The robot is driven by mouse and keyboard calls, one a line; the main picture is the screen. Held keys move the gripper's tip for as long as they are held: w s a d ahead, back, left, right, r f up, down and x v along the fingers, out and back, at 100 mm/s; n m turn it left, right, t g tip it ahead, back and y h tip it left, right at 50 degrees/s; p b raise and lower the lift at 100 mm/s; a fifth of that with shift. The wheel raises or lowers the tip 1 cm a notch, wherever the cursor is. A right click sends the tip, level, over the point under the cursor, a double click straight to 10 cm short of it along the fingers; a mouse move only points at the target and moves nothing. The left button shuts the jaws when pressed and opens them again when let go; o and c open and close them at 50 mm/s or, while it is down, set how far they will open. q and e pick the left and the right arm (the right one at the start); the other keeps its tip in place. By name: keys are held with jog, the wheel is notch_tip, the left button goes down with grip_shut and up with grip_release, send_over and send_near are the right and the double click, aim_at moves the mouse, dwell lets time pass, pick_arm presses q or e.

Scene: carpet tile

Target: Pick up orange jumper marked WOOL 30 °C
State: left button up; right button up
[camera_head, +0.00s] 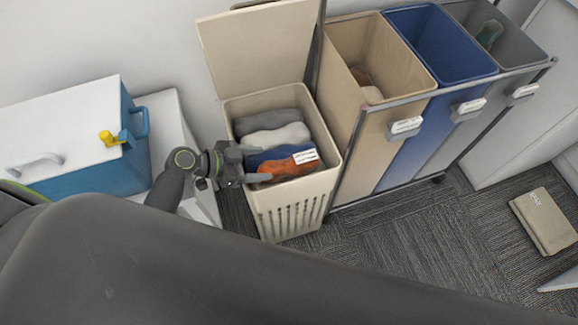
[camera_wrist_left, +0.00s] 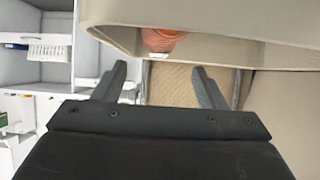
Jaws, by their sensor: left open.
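The orange jumper (camera_head: 287,170) lies at the near end of the beige lidded hamper (camera_head: 295,207), with a white label (camera_head: 305,156) on it; the label's print is too small to read. A small orange patch, likely the jumper (camera_wrist_left: 160,40), shows past the hamper's rim in the left wrist view. My left gripper (camera_head: 262,164) is over the hamper's left rim, beside the jumper, its fingers apart and empty. The left wrist view also shows the open fingers (camera_wrist_left: 158,85). My right gripper is not seen.
Blue (camera_head: 264,157), white (camera_head: 275,138) and dark grey (camera_head: 268,121) clothes lie behind the jumper. The open lid (camera_head: 262,45) stands behind. A sorter with beige (camera_head: 385,130), blue (camera_head: 428,130) and grey bins is close on the right. A blue cooler (camera_head: 90,165) stands left.

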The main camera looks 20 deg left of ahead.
aim_at(287, 162)
pick_arm(q)
jog(key=x, duration=0.7)
jog(key=shift+w+d, duration=0.15)
jog(key=shift+r, duration=0.1)
jog(key=c, duration=0.8)
